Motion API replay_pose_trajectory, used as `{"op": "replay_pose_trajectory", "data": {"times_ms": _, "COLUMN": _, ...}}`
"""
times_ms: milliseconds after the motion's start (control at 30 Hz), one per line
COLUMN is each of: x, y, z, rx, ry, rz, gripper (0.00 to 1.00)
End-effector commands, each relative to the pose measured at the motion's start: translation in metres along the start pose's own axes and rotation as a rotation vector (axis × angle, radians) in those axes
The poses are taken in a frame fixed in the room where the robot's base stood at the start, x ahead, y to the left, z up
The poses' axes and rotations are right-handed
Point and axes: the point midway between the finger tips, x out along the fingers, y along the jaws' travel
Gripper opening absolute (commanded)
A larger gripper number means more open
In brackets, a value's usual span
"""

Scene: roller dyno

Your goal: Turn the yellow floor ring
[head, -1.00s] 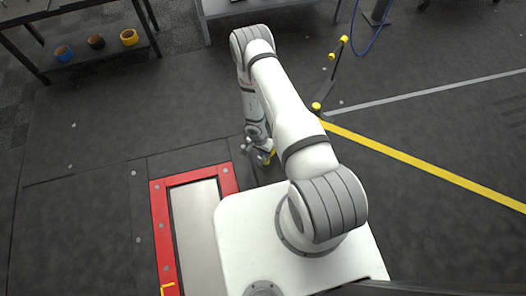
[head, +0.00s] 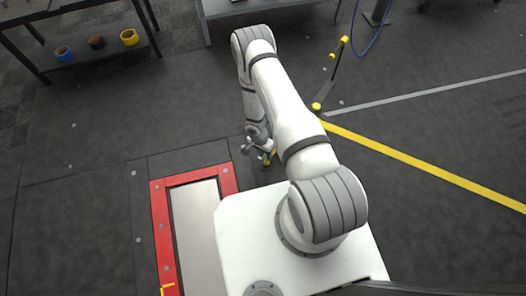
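A small yellow piece (head: 271,156), likely part of the floor ring, shows on the dark floor just right of my gripper, above the white base top. Most of it is hidden, so I cannot tell its full shape or angle. My gripper (head: 257,153) points down at the floor beside it, with its two grey fingers spread apart. I see nothing between the fingers. I cannot tell whether a finger touches the yellow piece.
A red frame (head: 160,215) around a pale plate (head: 196,235) lies left of my base. A jointed stand with yellow knobs (head: 317,106) stands up and right. A yellow floor line (head: 420,163) runs right. A shelf with cups (head: 129,37) is top left.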

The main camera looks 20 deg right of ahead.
Motion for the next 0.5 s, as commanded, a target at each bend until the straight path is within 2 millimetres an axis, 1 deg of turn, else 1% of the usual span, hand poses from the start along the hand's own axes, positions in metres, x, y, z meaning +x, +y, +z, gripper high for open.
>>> {"op": "replay_pose_trajectory", "data": {"times_ms": 133, "x": -0.001, "y": 0.000, "z": 0.000, "rx": 0.000, "ry": 0.000, "rz": 0.000, "gripper": 0.36}}
{"op": "replay_pose_trajectory", "data": {"times_ms": 233, "x": -0.008, "y": 0.000, "z": 0.000, "rx": 0.000, "ry": 0.001, "rz": -0.001, "gripper": 0.36}}
{"op": "replay_pose_trajectory", "data": {"times_ms": 333, "x": -0.024, "y": 0.000, "z": -0.001, "rx": 0.000, "ry": 0.001, "rz": -0.002, "gripper": 0.36}}
{"op": "replay_pose_trajectory", "data": {"times_ms": 500, "x": -0.055, "y": 0.000, "z": -0.001, "rx": 0.000, "ry": 0.001, "rz": -0.001, "gripper": 0.36}}
